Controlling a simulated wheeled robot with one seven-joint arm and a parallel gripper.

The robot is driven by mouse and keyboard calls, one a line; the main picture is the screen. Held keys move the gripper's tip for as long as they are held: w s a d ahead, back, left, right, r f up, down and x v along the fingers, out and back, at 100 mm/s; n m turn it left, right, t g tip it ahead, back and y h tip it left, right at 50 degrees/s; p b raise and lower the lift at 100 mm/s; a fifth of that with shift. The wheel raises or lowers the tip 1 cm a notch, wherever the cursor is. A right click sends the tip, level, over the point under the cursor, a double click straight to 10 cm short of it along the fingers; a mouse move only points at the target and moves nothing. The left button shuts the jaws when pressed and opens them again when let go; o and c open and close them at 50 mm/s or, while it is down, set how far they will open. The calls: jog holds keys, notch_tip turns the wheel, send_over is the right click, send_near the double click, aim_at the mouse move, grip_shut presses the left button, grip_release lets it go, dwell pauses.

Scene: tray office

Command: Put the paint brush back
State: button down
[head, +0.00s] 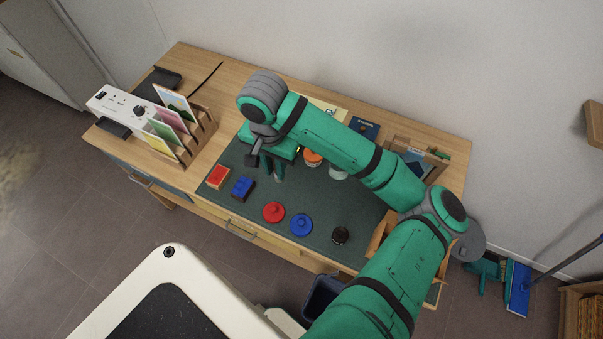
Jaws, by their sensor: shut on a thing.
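My gripper (272,172) is over the back left part of the dark green mat (315,198), under the end of my arm. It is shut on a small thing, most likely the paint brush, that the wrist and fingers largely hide. The brush's bristles and handle cannot be made out. Just right of the gripper, an orange-topped jar (313,158) and a pale jar (338,172) stand near the back of the mat, partly covered by my arm.
A red block (217,176), a blue block (242,188), a red knobbed disc (273,211), a blue one (301,224) and a dark round thing (340,235) line the mat's front. A wooden card rack (200,137) stands left. A wooden box (382,232) is at right, partly behind my arm.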

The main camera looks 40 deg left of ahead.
jog(key=shift+w+d+f, duration=0.5)
jog(key=shift+w+f, duration=0.65)
jog(key=shift+f, duration=0.55)
jog(key=shift+w+d+f, duration=0.45)
jog(key=shift+w+f, duration=0.65)
jog(key=shift+f, duration=0.55)
jog(key=shift+w+d+f, duration=0.5)
jog(key=shift+w+f, duration=0.65)
jog(key=shift+f, duration=0.55)
jog(key=shift+f, duration=0.1)
jog(key=c, duration=1.6)
grip_release()
jog(key=shift+c, duration=0.2)
notch_tip(320, 180, up, 12)
